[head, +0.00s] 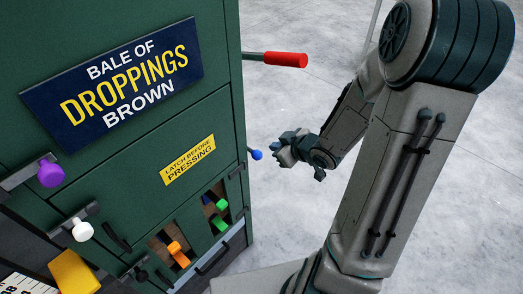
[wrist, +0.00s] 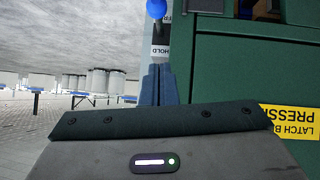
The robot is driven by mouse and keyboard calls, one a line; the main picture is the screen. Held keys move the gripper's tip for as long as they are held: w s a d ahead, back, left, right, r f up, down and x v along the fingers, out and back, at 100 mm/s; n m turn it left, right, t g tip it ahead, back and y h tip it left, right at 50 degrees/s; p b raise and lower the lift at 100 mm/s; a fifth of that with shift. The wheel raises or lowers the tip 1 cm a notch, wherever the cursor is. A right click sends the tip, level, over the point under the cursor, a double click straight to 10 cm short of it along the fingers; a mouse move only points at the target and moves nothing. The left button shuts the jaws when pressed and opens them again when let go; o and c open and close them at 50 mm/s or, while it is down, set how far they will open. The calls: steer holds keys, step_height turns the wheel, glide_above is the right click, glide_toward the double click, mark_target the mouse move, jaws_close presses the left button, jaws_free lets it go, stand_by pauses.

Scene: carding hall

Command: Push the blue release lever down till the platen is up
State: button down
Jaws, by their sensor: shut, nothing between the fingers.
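The blue release lever's round knob (head: 257,154) sticks out from the right edge of the green press (head: 130,190) in the head view. It also shows at the top edge of the wrist view (wrist: 157,8), beyond my fingertips. My gripper (head: 280,150) is just right of the knob, with a small gap visible between them in the head view. In the wrist view my fingers (wrist: 158,72) are together and empty, pointing toward the knob. A label reading HOLD (wrist: 160,51) lies between the fingertips and the knob. I cannot make out the platen.
A red-handled lever (head: 286,59) sticks out higher up on the same side. Purple (head: 51,174) and white (head: 82,231) knobs, with orange (head: 178,254) and green (head: 221,205) handles, are on the press front. The floor (head: 300,110) right of the press is clear.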

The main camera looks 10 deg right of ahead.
steer(key=b, duration=0.2)
glide_toward(253, 151)
steer(key=w+a, duration=0.2)
steer(key=w, duration=0.1)
steer(key=shift+w+d+f, duration=0.1)
steer(key=shift+f, duration=0.6)
steer(key=shift+w+d+f, duration=0.1)
steer(key=shift+w+f, duration=0.05)
steer(key=shift+f, duration=0.6)
